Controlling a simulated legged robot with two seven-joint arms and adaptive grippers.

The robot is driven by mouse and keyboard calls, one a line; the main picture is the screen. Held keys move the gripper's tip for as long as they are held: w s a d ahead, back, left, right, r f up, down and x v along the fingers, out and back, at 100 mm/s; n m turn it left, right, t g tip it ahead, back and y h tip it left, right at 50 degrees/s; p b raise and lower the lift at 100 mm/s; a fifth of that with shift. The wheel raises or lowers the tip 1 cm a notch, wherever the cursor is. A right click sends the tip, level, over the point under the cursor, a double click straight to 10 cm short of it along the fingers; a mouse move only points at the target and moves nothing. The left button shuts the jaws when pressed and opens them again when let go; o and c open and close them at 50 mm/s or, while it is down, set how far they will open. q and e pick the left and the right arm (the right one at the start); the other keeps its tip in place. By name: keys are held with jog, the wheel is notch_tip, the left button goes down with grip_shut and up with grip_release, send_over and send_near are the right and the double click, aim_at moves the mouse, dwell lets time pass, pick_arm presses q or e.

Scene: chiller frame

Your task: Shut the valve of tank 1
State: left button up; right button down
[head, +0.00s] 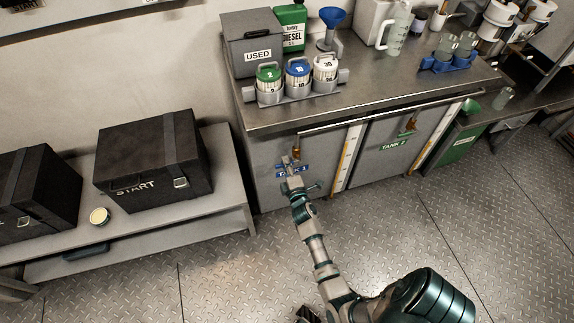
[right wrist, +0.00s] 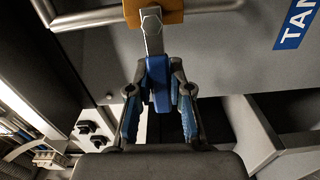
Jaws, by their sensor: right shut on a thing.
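The valve of tank 1 shows in the right wrist view as a brass-coloured body (right wrist: 168,12) with a steel lever and a blue-sleeved handle (right wrist: 158,82). The handle points down in that view. My right gripper (right wrist: 159,90) is shut on the blue handle, one finger on each side. In the head view my right gripper (head: 291,168) is at the front of tank 1 (head: 270,175), just below the valve body (head: 296,152), and partly covers the blue label (head: 306,170).
Tank 2 (head: 375,160) with its green label (head: 393,146) and brass valve (head: 411,128) stands to the right. A pipe (head: 350,118) runs along the bench front. The metal bench (head: 400,85) above holds cans and jugs. A low shelf (head: 228,165) with black cases stands left. The floor is clear.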

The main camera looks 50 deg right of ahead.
dwell(0.4)
jog(key=c, duration=1.1)
grip_release()
jog(key=shift+d, duration=0.1)
jog(key=shift+o, duration=0.2)
jog(key=shift+r, duration=0.1)
jog(key=shift+s, duration=0.1)
jog(key=v, duration=1.2)
